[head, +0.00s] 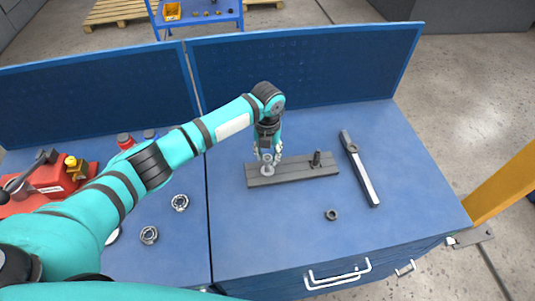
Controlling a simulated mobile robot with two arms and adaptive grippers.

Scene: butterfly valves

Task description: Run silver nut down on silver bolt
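A silver bolt with a silver nut (267,169) stands at the left end of a dark grey bar (293,174) on the blue bench. The two are small here, and I cannot tell them apart clearly or see how far down the nut sits. My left gripper (268,157) points straight down over them, with one finger on each side. I cannot tell whether the fingers touch the nut. My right gripper is not in view.
A dark bolt (317,160) stands at the bar's right end. A dark nut (332,214) lies in front, and a long wrench-like tool (360,169) lies to the right. Ring-shaped parts (180,202) and a red device (58,178) are on the left.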

